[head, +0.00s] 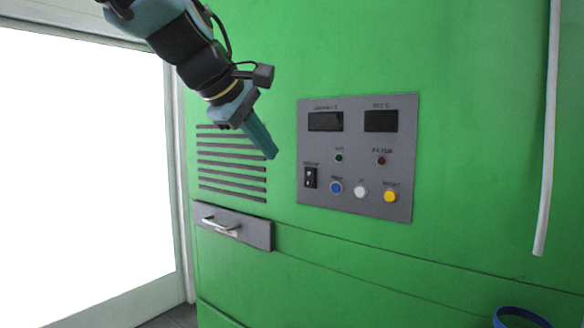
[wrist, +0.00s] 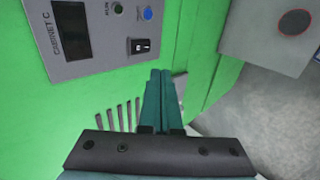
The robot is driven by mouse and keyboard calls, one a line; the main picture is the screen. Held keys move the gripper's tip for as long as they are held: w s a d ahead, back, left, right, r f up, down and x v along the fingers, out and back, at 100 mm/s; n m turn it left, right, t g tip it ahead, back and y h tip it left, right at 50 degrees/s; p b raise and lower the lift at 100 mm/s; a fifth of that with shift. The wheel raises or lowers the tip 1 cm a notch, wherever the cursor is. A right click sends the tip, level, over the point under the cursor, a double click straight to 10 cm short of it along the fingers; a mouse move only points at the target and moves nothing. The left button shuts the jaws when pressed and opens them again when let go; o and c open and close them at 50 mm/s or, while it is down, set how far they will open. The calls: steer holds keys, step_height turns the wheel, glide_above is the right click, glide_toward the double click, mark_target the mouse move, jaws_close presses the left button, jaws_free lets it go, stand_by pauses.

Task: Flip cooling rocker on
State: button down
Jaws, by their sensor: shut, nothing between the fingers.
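The black rocker switch (head: 310,177) sits at the lower left of a grey control panel (head: 350,208) on the green cabinet. Its small label is too blurred to read. The rocker also shows in the wrist view (wrist: 141,46), just above and left of the fingertips. My gripper (head: 273,154) is shut and empty, its fingers pointing down and right, left of the panel and apart from the rocker in the head view. In the wrist view the teal fingers (wrist: 160,74) lie together. I cannot tell which way the rocker is set.
Blue (head: 336,187), white (head: 361,192) and yellow (head: 390,196) buttons sit right of the rocker, below two dark displays and two small lamps. A vent (head: 230,180) and a drawer with a metal handle (head: 220,226) are at left. A pale pipe (head: 548,130) hangs at right.

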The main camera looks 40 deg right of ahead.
mark_target(309, 178)
steer(key=shift+d+r+p+x, duration=0.3)
steer(key=shift+p+x, duration=0.35)
steer(key=shift+x, duration=1.5)
steer(key=shift+d+r+p+x, duration=0.25)
steer(key=shift+p+x, duration=0.45)
steer(key=shift+x, duration=1.45)
steer(key=shift+d+r+p+x, duration=0.25)
steer(key=shift+p+x, duration=0.4)
steer(key=shift+x, duration=1.5)
steer(key=shift+w, duration=0.2)
steer(key=b, duration=0.2)
steer(key=shift+f+b, duration=0.3)
steer(key=shift+f, duration=0.1)
steer(key=shift+r, duration=0.35)
steer(key=shift+r+p, duration=0.1)
steer(key=shift+p, duration=0.25)
steer(key=shift+d+r+p, duration=0.1)
steer(key=shift+r+p, duration=0.6)
steer(key=shift+r, duration=0.1)
